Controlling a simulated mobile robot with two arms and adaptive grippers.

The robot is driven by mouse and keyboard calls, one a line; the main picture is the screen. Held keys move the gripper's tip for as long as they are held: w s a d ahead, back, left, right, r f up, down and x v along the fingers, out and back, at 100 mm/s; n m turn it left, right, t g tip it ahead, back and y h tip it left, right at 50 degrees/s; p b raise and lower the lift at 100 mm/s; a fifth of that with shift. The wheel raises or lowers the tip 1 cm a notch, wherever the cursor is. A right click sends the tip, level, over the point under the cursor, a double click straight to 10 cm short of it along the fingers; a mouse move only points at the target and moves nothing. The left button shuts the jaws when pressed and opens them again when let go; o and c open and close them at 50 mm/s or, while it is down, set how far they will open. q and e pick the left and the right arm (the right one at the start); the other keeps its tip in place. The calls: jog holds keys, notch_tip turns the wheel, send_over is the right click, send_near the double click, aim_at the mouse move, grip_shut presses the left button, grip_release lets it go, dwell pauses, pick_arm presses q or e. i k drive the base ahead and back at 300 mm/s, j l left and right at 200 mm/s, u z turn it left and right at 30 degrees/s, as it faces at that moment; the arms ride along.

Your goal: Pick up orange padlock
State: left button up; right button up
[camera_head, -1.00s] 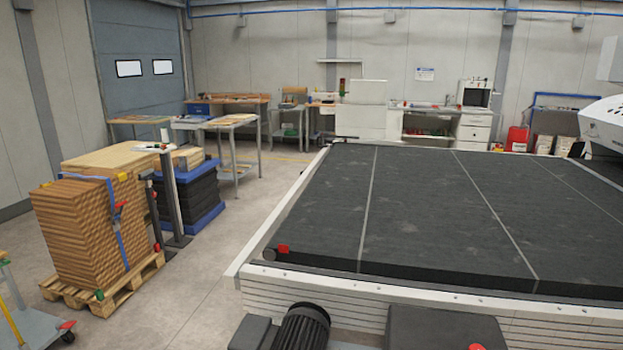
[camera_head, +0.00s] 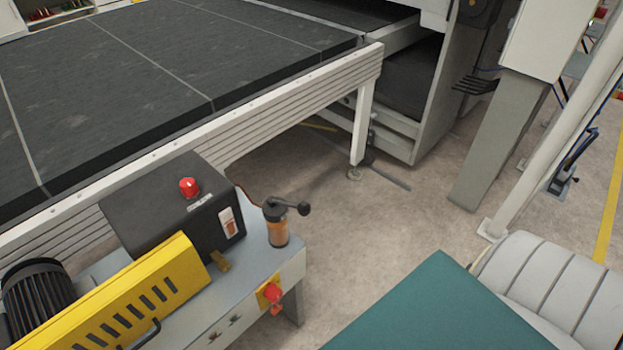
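I cannot make out a clear orange padlock in the head view. A small orange-brown block (camera_head: 219,261) lies on the grey bench at the end of the yellow slotted guard; it is too small to tell what it is. An orange cylinder with a black top and crank (camera_head: 277,228) stands upright near the bench corner. Neither of my grippers is in view.
The grey bench (camera_head: 252,262) carries a black box (camera_head: 165,220) with a red button and the yellow guard (camera_head: 140,290). A red knob on a yellow plate (camera_head: 272,295) sticks out. A teal surface (camera_head: 440,305) fills the bottom right. Floor (camera_head: 330,220) beyond is clear.

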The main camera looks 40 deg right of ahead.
aim_at(274, 310)
jog(key=z, duration=0.7)
jog(key=i+l+u, duration=0.15)
jog(key=l+u, duration=0.2)
jog(key=l, duration=0.3)
jog(key=l+u, duration=0.35)
jog(key=l, duration=0.3)
jog(key=l+u, duration=0.35)
jog(key=l, duration=0.35)
jog(key=i, duration=0.05)
